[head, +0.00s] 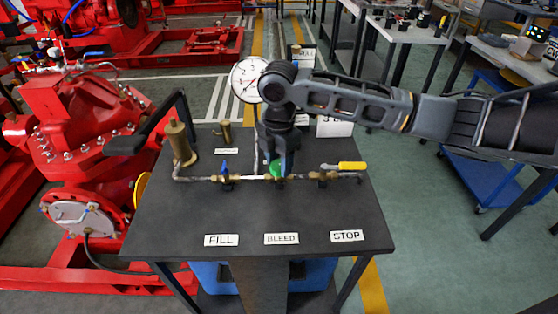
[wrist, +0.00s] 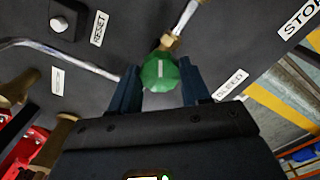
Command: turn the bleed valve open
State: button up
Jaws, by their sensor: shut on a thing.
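The bleed valve has a green knob (head: 276,169) in the middle of the pipe run on the dark table, behind the BLEED label (head: 281,239). My gripper (head: 277,163) reaches down onto it from above. In the wrist view the green knob (wrist: 160,72) sits between the two fingers of my gripper (wrist: 158,84), which are shut on it. A pale line marks the knob's face. The far finger contact is partly hidden in the head view.
A blue-handled valve (head: 225,172) stands to the left and a yellow-handled valve (head: 345,166) to the right on the same pipe. A brass cylinder (head: 180,144), a black lever (head: 145,135) and a round gauge (head: 247,80) stand behind. The table's front is clear around the labels.

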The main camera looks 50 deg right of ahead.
aim_at(279, 165)
dwell(0.3)
jog(key=o, duration=1.1)
jog(key=shift+c, duration=0.2)
jog(key=shift+r, duration=0.1)
notch_tip(279, 165, up, 8)
jog(key=shift+f, duration=0.2)
jog(key=shift+s, duration=0.1)
